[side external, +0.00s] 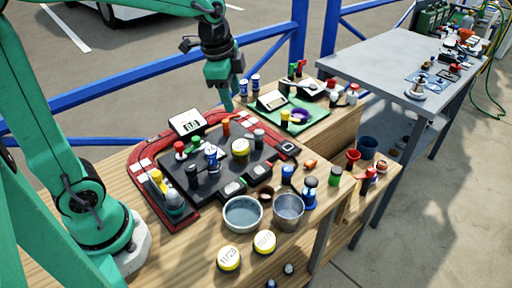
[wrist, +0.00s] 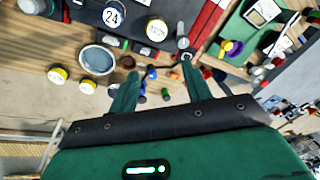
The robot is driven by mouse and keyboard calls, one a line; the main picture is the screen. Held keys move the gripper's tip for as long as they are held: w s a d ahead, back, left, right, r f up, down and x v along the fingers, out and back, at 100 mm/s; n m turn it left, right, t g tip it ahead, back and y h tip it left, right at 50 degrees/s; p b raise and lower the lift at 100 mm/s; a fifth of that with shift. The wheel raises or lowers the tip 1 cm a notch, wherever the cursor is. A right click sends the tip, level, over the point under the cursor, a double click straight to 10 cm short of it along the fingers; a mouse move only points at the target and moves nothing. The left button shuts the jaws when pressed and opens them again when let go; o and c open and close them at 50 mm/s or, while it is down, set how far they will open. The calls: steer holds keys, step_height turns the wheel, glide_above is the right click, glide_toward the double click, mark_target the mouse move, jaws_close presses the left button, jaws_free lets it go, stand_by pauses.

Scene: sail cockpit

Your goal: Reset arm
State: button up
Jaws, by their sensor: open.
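My gripper (side external: 226,98) hangs from the green arm above the back of the wooden bench, near the blue rail in the side view. In the wrist view my gripper (wrist: 158,78) has its two green fingers spread apart, with nothing held between them. The fingertips are above the bench top, clear of the small items seen beyond them. The arm is raised and bent over the bench. The bench (side external: 110,176) carries a black panel (side external: 213,160) with a red border, crowded with small coloured parts.
A grey bowl (side external: 242,213) and a metal cup (side external: 288,208) stand at the front, by yellow-rimmed discs (side external: 229,258). A green mat (side external: 296,121) holds a purple ring. Blue rails (side external: 265,33) run behind. A grey table (side external: 385,62) stands at the right.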

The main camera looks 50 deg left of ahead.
steer(key=s+r+n+t, duration=0.1)
steer(key=s+n+t, duration=0.2)
steer(key=s+n, duration=0.7)
steer(key=s+d, duration=0.1)
steer(key=s, duration=0.3)
steer(key=shift+s+r, duration=0.15)
steer(key=shift+s, duration=0.2)
